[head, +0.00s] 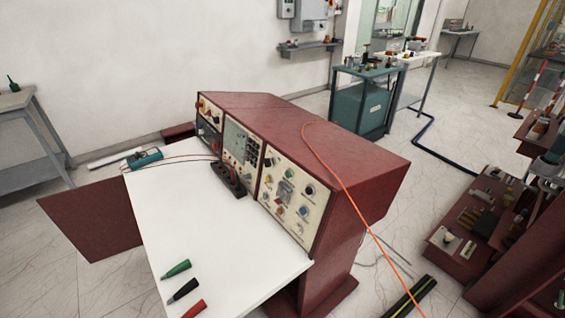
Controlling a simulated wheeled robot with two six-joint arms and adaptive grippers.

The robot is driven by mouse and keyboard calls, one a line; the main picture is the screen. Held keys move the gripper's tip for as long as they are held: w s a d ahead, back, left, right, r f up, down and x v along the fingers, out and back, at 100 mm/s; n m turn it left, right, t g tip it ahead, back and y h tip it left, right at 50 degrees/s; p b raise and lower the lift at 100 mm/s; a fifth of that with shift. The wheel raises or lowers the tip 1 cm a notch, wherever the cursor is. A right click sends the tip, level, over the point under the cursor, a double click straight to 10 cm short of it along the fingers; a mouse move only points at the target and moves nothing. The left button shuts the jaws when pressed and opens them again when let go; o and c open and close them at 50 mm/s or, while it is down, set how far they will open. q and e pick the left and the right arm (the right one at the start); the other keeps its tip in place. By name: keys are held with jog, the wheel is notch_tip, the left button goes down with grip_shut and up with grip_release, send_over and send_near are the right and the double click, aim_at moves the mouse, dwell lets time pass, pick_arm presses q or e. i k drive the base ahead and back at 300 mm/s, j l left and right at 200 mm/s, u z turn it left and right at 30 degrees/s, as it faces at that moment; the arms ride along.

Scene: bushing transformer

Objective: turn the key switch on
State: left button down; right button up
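A dark red control console (335,140) stands on a white-topped desk. Its right-hand cream panel (278,222) carries several coloured knobs and buttons, including a green one (292,173), a blue one (303,211) and a dark one (310,189). A pale switch plate (285,191) sits near the panel's middle. The controls are too small to tell which is the key switch or how it is turned. Neither of my grippers shows in the head view.
Three pointed probes, green (176,269), black (183,290) and red (195,308), lie on the white desk top (215,235). A teal multimeter (146,158) lies at its far left. An orange cable (352,200) hangs over the console. Mid-desk is clear.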

aim_at(267, 162)
jog(key=i+j+z, duration=0.1)
jog(key=j+z, duration=0.25)
jog(key=i+j+z, duration=0.1)
jog(key=j+z, duration=0.25)
jog(key=j, duration=0.25)
jog(key=j+z, duration=0.35)
jog(key=j, duration=0.15)
